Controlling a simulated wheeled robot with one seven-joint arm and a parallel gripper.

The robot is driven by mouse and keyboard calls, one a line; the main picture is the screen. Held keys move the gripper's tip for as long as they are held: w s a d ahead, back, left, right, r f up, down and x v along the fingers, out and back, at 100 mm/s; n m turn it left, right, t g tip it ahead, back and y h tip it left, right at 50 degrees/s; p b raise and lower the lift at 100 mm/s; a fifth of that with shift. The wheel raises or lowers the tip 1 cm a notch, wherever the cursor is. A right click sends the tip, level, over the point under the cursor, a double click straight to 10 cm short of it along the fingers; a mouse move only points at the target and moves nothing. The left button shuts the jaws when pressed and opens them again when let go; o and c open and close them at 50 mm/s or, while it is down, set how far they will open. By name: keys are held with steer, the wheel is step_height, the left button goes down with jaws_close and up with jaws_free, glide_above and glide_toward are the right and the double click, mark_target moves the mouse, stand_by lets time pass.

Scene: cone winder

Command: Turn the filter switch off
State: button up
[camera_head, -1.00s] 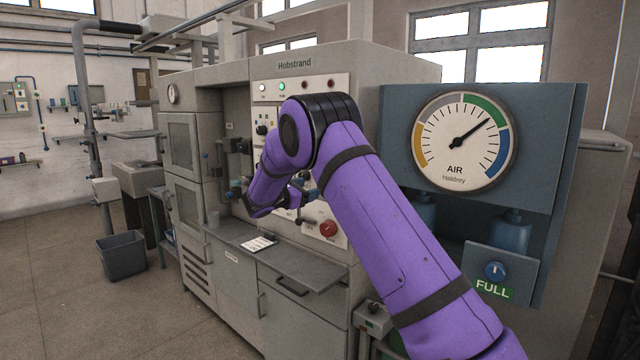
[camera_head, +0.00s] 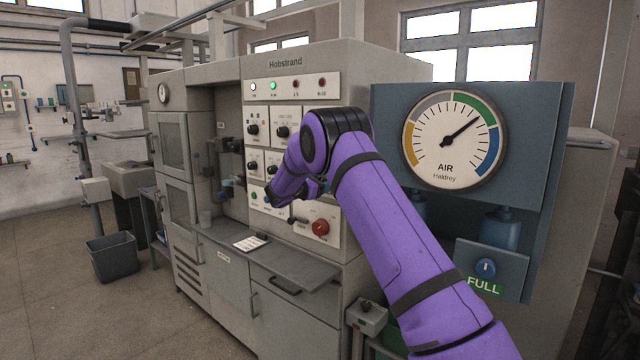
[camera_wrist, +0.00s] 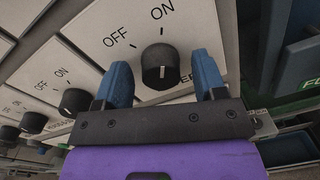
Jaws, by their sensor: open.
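In the wrist view a black rotary switch (camera_wrist: 160,66) sits on a pale panel, with OFF and ON printed above it. Its white mark appears to point up toward ON. The label under it is mostly hidden by my gripper; only its last letters show. My gripper (camera_wrist: 163,76) is open, with one blue finger on each side of this switch. I cannot tell whether the fingers touch it. In the head view my purple arm (camera_head: 395,225) covers this switch and most of my gripper.
A second black OFF/ON switch (camera_wrist: 75,101) lies left of my gripper, with more knobs beyond. In the head view, a red knob (camera_head: 320,227) and lever are low on the machine panel. The AIR gauge board (camera_head: 540,150) stands close to the right of my arm.

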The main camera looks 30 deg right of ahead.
steer(key=c, duration=0.9)
steer(key=shift+n, duration=0.3)
steer(key=n, duration=1.1)
steer(key=shift+f+n+t, duration=0.1)
steer(key=shift+n+t, duration=0.2)
steer(key=shift+t, duration=0.1)
steer(key=o, duration=0.9)
